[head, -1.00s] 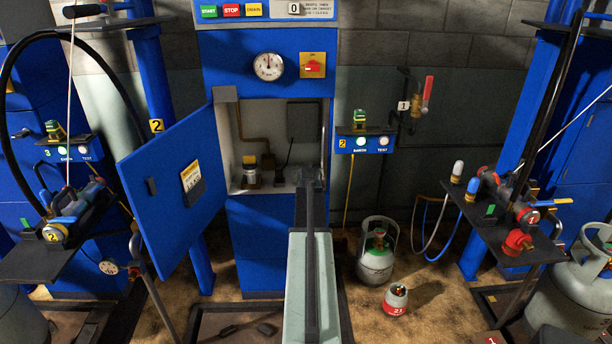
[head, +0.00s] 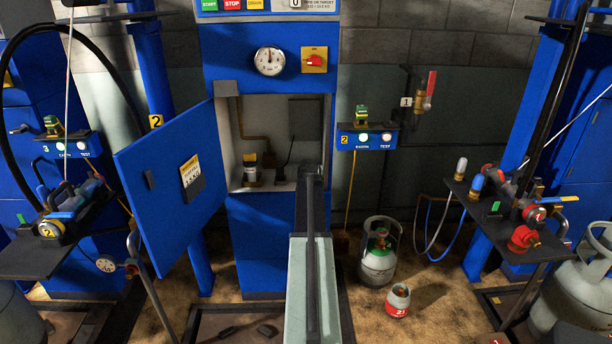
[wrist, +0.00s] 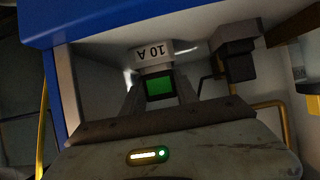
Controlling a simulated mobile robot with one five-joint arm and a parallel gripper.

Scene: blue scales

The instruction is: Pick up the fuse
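The fuse (wrist: 153,56) shows in the wrist view as a pale cap marked "10 A", upside down in the picture, above a green block. My gripper (wrist: 159,82) has its two dark fingers apart, one on each side of the green block. Whether they touch it cannot be told. In the head view my gripper (head: 312,176) is at the opening of the blue cabinet (head: 262,245), at the end of my arm. The fuse cannot be made out there; my arm seems to hide it.
The cabinet door (head: 172,190) stands open to the left. A pale and dark part (head: 250,168) sits inside, left of my gripper. Gas cylinders (head: 379,255) stand on the floor to the right. Side benches (head: 515,225) flank both sides.

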